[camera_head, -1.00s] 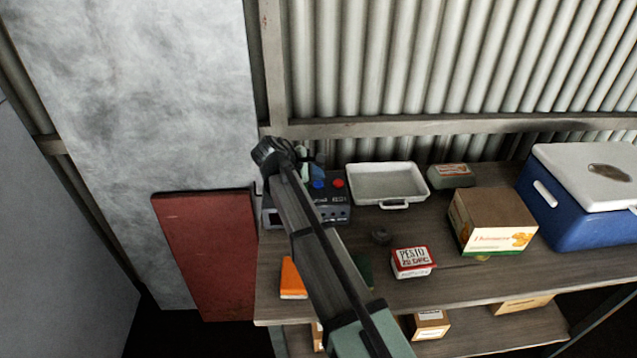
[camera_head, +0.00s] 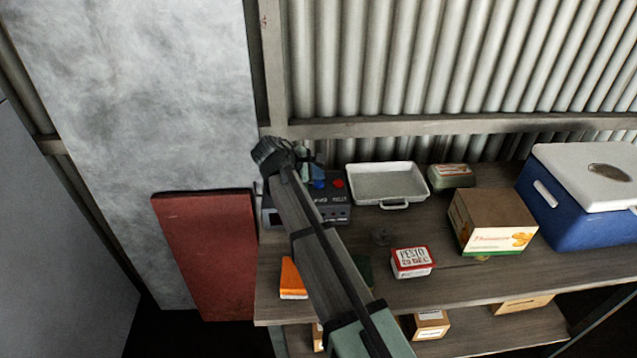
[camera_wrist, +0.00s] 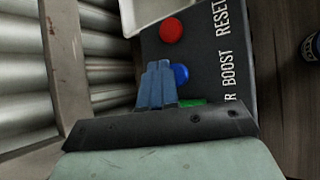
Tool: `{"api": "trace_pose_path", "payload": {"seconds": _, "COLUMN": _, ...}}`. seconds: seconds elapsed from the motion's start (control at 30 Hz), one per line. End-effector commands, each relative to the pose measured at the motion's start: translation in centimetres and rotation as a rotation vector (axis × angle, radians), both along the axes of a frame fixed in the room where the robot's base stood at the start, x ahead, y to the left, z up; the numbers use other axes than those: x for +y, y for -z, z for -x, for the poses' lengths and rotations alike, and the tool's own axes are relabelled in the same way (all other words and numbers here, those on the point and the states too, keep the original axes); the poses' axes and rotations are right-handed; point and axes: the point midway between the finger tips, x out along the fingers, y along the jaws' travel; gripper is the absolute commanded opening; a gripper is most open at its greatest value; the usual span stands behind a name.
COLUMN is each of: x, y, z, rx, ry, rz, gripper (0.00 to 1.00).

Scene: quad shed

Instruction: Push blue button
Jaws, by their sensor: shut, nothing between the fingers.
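The blue button (camera_head: 319,184) sits on a dark control box (camera_head: 338,213) at the left end of the shelf, beside a red button (camera_head: 338,183). In the wrist view the blue button (camera_wrist: 180,74) shows just right of my fingertips and is partly covered by them. My gripper (camera_head: 312,168) is over the box's back part in the head view, with its fingers shut and empty. In the wrist view its fingers (camera_wrist: 158,80) are together. A green button (camera_wrist: 192,102) shows partly behind the gripper. I cannot tell whether the fingers touch the blue button.
A white tray (camera_head: 352,185) stands right of the box. A pesto tin (camera_head: 411,262), a cardboard box (camera_head: 480,210) and a blue cooler (camera_head: 560,212) are further right. An orange item (camera_head: 292,279) lies in front. Corrugated wall (camera_head: 420,60) rises behind.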

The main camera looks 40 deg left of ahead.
Motion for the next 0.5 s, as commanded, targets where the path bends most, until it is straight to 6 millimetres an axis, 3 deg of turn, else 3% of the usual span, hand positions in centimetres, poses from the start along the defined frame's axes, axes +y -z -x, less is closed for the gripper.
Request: {"api": "trace_pose_path", "payload": {"seconds": 0.5, "x": -0.01, "y": 0.49, "z": 0.00, "rx": 0.000, "ry": 0.000, "rz": 0.000, "gripper": 0.00}}
